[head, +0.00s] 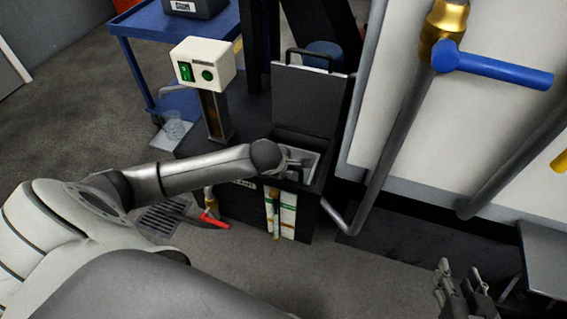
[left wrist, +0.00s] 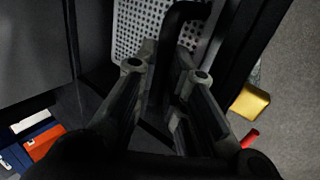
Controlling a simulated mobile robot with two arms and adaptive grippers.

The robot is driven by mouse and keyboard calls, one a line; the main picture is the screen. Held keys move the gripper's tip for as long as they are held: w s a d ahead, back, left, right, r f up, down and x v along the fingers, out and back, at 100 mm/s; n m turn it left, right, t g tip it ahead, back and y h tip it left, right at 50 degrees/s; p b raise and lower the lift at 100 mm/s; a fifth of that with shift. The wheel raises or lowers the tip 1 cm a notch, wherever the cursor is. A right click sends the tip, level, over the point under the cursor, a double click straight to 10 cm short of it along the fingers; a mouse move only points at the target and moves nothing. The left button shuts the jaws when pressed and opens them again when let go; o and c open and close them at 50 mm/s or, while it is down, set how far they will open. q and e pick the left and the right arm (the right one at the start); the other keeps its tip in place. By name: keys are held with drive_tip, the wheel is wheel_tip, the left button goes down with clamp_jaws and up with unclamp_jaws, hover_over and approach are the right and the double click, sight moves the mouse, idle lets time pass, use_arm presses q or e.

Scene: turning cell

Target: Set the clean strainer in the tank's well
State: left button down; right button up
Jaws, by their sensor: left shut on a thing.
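The strainer (left wrist: 133,28) is a light grey perforated basket with a black handle (left wrist: 172,25). My left gripper (left wrist: 165,62) is shut on that handle in the left wrist view. In the head view the left gripper (head: 290,163) is at the opening of the dark tank (head: 240,212), whose lid (head: 308,100) stands open behind it. A pale part of the strainer (head: 310,160) shows beside the fingers. I cannot tell whether it is seated in the well, as the arm hides part of the opening. My right gripper (head: 462,285) is open and empty at the lower right, away from the tank.
A white control box (head: 205,63) stands on a post on the tank's left. A red valve handle (head: 214,220) sticks out low in front. A blue cart (head: 140,55) is behind left. A large white machine (head: 440,120) with pipes and a blue handle (head: 495,68) fills the right.

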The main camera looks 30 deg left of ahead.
use_arm(q)
drive_tip(key=c, duration=1.5)
unclamp_jaws()
drive_tip(key=shift+f, duration=0.1)
